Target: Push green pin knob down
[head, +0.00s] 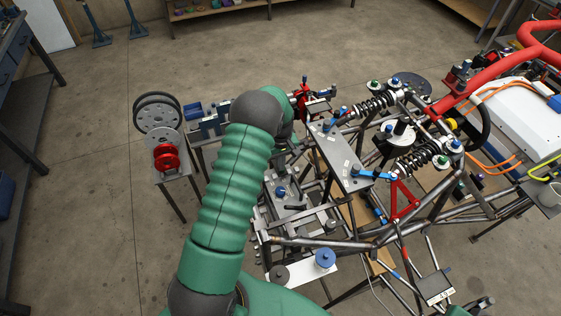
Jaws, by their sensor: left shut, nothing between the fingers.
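My right gripper is not in view.
The tube chassis (370,236) fills the right side, with blue knobs, a red wishbone (403,200) and red tubing (480,62). A small stand with a red spool (166,157) is left of my arm. The floor (90,200) at left is clear.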

